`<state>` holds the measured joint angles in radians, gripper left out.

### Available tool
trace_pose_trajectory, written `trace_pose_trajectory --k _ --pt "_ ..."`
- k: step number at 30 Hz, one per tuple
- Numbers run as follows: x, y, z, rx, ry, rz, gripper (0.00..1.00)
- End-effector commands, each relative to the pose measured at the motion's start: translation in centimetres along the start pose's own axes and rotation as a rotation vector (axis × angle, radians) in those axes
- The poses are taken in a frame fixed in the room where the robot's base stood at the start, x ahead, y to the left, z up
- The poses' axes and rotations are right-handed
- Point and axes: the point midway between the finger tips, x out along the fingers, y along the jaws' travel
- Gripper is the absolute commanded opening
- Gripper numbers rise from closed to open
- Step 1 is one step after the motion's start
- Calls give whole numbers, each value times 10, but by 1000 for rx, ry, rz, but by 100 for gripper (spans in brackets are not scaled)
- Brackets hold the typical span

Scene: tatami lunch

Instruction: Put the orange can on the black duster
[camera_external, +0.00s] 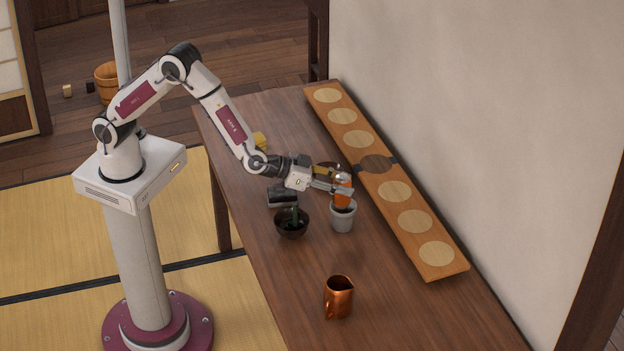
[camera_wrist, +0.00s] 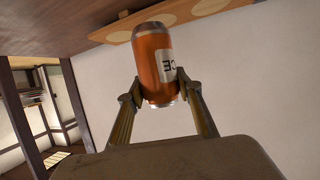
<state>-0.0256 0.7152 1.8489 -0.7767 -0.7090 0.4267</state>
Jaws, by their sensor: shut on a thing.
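The orange can (camera_external: 343,195) is held by my gripper (camera_external: 334,184) over the right part of the table. In the wrist view the can (camera_wrist: 152,52) sits between the two fingertips (camera_wrist: 160,95), which press on its sides near one end. A pale label with dark letters shows on it. In the external view the can's lower end appears just above or behind a grey pot; I cannot tell the gap. A black block, which looks like the black duster (camera_external: 282,197), lies on the table left of my gripper, apart from the can.
A dark bowl (camera_external: 291,224) with something green stands just in front of the duster. The grey pot (camera_external: 342,217) stands under my gripper. A copper mug (camera_external: 340,297) is nearer the front. A long wooden board (camera_external: 385,180) with pale discs runs along the wall. A yellow object (camera_external: 260,139) sits behind my arm.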

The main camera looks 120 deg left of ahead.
Motion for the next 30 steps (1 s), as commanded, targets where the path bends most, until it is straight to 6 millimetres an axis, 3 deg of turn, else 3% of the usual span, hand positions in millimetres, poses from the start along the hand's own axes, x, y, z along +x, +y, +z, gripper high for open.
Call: trace_pose_trajectory --k 21,30 --pt "-109 -153 44 -125 -2 -308 20" --pt "-147 -201 67 -172 0 -418 20"
